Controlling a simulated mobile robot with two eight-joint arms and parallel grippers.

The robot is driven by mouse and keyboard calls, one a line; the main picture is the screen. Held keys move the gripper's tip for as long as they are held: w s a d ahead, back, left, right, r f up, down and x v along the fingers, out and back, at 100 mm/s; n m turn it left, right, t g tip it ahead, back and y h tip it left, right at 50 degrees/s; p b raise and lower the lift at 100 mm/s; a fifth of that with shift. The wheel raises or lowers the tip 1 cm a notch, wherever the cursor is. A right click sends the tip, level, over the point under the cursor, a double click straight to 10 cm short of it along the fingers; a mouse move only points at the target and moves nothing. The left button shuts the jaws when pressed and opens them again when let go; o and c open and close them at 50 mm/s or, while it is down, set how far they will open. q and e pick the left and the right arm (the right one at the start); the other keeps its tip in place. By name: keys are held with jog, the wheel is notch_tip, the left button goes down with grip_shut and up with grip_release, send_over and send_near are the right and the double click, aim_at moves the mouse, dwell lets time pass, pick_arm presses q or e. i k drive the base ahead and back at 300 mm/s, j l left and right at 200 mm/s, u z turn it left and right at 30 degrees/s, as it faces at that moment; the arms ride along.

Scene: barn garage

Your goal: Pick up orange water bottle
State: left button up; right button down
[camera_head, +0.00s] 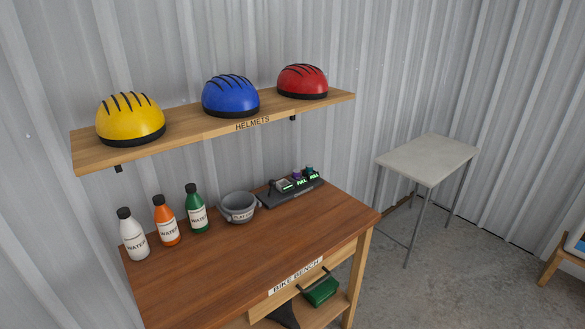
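The orange water bottle (166,222) stands upright on the wooden bike bench (230,268), near its back left part. It has a black cap and a white "WATER" label. A white bottle (132,236) stands to its left and a green bottle (196,210) to its right, both upright with the same label and cap. Neither of my grippers shows in the head view.
A grey bowl (238,208) and a black tray (290,191) with small items stand right of the bottles. A helmet shelf (200,130) overhangs the back. A grey side table (428,158) stands at right. The bench's front is clear.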

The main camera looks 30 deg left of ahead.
aim_at(165, 221)
jog(key=u, duration=2.15)
jog(key=i+l, duration=0.8)
